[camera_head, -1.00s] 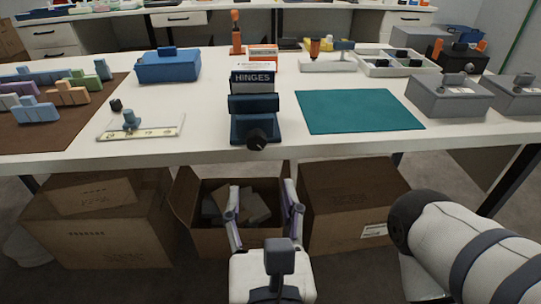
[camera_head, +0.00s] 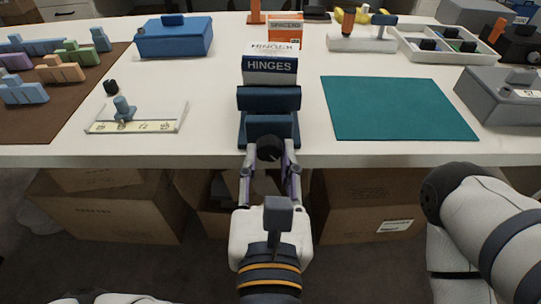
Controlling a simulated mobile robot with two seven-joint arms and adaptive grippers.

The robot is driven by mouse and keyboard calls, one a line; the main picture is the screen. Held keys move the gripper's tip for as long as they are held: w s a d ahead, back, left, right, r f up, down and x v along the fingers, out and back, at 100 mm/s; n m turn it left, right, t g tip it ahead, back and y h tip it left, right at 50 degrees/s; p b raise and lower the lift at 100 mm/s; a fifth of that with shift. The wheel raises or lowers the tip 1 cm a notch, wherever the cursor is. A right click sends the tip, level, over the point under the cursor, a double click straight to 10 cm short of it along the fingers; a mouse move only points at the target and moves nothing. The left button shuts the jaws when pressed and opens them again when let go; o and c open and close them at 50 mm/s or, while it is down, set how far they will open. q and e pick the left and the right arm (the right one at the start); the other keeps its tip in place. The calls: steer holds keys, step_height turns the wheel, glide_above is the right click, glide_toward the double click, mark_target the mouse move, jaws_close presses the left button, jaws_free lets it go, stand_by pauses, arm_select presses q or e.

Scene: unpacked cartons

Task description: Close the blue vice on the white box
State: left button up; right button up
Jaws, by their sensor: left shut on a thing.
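The blue vice (camera_head: 269,127) stands near the front edge of the white table, with its black knob (camera_head: 268,148) facing me. The white box (camera_head: 271,66), with a dark blue band reading HINGES, stands upright behind the vice's front jaw. Its lower part is hidden, so I cannot tell whether the jaws touch it. My left gripper (camera_head: 270,154) reaches up from below at the table edge, its fingers shut on the knob from both sides. My right gripper is out of view; only part of my right arm shows at the right.
A teal mat (camera_head: 397,108) lies right of the vice, with a grey box (camera_head: 505,97) beyond it. A clear plate with a blue knob (camera_head: 123,110) lies to the left. A blue case (camera_head: 174,40) and an orange-white box (camera_head: 286,31) stand behind. Cartons (camera_head: 110,210) are under the table.

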arm_select(q)
steer(key=c, duration=0.3)
steer(key=shift+o, duration=0.2)
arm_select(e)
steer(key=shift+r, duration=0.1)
arm_select(q)
steer(key=shift+r+m+p, duration=0.3)
steer(key=shift+m+p, duration=0.8)
steer(key=shift+p, duration=0.1)
steer(key=m+p, duration=0.6)
steer(key=m, duration=0.1)
steer(key=shift+w+r+m, duration=0.1)
steer(key=shift+r+m, duration=0.05)
steer(key=shift+m, duration=0.25)
steer(key=shift+f+m+p, duration=0.2)
steer(key=shift+m+p, duration=0.7)
steer(key=shift+m, duration=0.5)
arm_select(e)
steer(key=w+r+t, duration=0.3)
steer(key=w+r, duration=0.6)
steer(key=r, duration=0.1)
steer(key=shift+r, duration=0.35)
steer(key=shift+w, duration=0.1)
arm_select(q)
steer(key=shift+f, duration=0.1)
